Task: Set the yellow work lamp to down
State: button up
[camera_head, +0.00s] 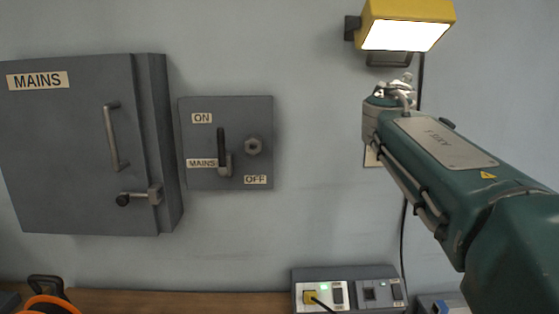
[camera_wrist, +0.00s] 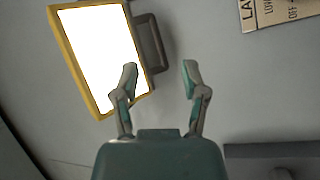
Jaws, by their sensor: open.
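The yellow work lamp (camera_head: 408,12) is on the wall at the top right of the head view, its lit white face tilted toward the room and downward. It also shows in the wrist view (camera_wrist: 72,62) at upper left. A dark grey handle-like loop (camera_head: 388,59) shows below the lamp, and beside its frame in the wrist view (camera_wrist: 150,45). My gripper (camera_head: 396,86) is just below the lamp. In the wrist view my gripper (camera_wrist: 160,72) is open and empty, the left finger overlapping the lamp's edge, the right finger over bare wall. I cannot tell whether it touches.
A cable (camera_head: 403,240) runs down the wall behind my arm. A label plate (camera_wrist: 280,12) is at the wrist view's top right. A mains switch panel (camera_head: 200,142) and grey cabinet (camera_head: 65,150) are at left. A socket unit (camera_head: 345,274) sits on the bench below.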

jog(key=s+a+f+m+g+y, duration=0.2)
jog(key=s+f+m+g+y, duration=0.35)
jog(key=s+f, duration=1.35)
jog(key=s+a+f+m+g+y, duration=0.1)
jog(key=s+a+f+g+y, duration=0.1)
jog(key=s+f, duration=0.4)
jog(key=s+a+f+m+g+y, duration=0.1)
jog(key=s+a+f+g, duration=0.3)
jog(key=f, duration=0.9)
jog(key=s+a+y, duration=0.1)
jog(key=s+a, duration=0.1)
jog(key=s, duration=0.1)
jog(key=shift+a, duration=0.2)
jog(key=shift+d+r+m, duration=0.1)
jog(key=shift+m, duration=0.15)
